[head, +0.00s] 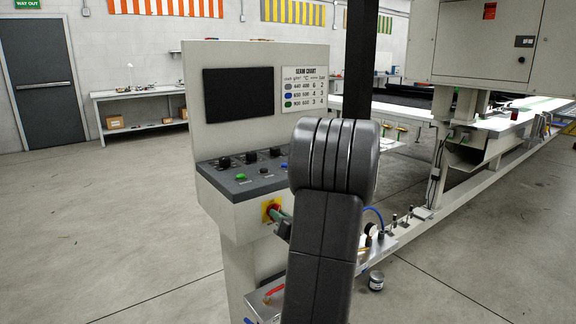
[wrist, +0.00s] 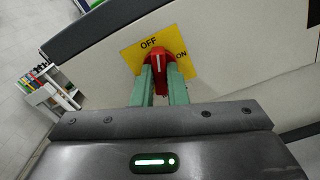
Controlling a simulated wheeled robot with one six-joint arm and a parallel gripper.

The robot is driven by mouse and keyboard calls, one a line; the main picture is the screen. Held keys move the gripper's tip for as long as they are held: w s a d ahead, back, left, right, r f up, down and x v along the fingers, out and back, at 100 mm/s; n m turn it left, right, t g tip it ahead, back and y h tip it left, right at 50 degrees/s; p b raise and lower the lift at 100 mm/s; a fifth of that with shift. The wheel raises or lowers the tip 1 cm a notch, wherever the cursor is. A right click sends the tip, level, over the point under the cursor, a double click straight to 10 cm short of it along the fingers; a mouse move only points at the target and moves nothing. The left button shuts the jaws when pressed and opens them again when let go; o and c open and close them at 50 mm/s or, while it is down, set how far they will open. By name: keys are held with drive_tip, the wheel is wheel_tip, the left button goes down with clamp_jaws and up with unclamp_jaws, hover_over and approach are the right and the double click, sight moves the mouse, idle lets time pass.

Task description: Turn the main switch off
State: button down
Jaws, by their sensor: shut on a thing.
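The main switch is a red rotary knob (wrist: 158,57) on a yellow plate (wrist: 127,58) marked OFF and ON. In the head view the knob (head: 273,210) and plate (head: 266,206) are on the side of the control console, below its panel. My gripper (wrist: 159,70) has its two green fingers closed on the knob, one on each side. A white line on the knob points up in the wrist view, close to the OFF word; ON is to the right. My arm hides part of the console in the head view.
The console (head: 225,215) has black knobs and green and blue buttons on top, with a dark screen (head: 238,95) and a chart (head: 304,88) behind. A red-handled toolbox (head: 262,300) and small can (head: 376,281) are low down. Floor at the left is clear.

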drive_tip(key=shift+f+n+b, duration=0.1)
drive_tip(key=shift+n+b, duration=2)
drive_tip(key=shift+b, duration=0.2)
drive_tip(key=c, duration=1.6)
unclamp_jaws()
drive_tip(key=shift+c, duration=0.2)
drive_tip(key=shift+d, duration=0.1)
